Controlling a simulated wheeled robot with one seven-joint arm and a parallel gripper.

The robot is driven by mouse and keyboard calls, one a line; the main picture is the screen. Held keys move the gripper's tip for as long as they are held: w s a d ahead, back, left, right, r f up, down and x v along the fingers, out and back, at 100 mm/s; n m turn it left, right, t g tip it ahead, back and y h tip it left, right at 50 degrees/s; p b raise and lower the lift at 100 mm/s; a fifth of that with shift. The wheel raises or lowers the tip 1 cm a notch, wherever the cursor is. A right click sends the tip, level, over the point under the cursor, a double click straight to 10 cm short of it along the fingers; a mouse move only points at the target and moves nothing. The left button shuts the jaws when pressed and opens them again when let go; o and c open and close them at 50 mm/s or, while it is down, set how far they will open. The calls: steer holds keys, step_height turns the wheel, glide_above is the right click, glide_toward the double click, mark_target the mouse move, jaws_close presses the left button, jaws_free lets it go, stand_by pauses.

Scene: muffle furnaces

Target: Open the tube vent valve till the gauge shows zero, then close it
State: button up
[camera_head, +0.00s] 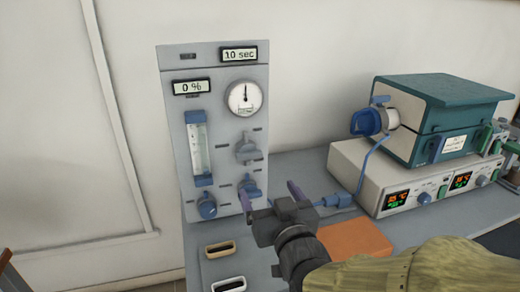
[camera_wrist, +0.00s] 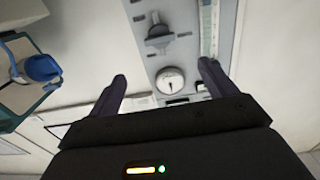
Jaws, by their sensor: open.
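The grey upright panel (camera_head: 225,130) carries a round white gauge (camera_head: 244,97) with its dark needle pointing straight up; small lettering is unreadable. Below the gauge are a grey valve handle (camera_head: 247,151) and a blue valve handle (camera_head: 249,187). I cannot read which one is the tube vent. My gripper (camera_head: 269,194) is open and empty, in front of the panel's lower right, near the blue handle. In the wrist view the panel is upside down; the gauge (camera_wrist: 170,80) and a dark handle (camera_wrist: 158,37) appear between the fingers of my gripper (camera_wrist: 163,70).
The panel also has a flow tube (camera_head: 198,147), a round blue knob (camera_head: 206,205) and displays reading 0 % (camera_head: 191,87) and 10 sec (camera_head: 239,54). A teal-and-white furnace (camera_head: 440,115) stands at right on a control box (camera_head: 400,185). An orange block (camera_head: 354,240) lies on the bench.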

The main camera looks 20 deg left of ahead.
mark_target(250, 157)
steer(key=p+x, duration=1)
steer(key=x, duration=0.6)
steer(key=shift+w+a, duration=0.1)
steer(key=shift+w, duration=0.2)
steer(key=c, duration=1)
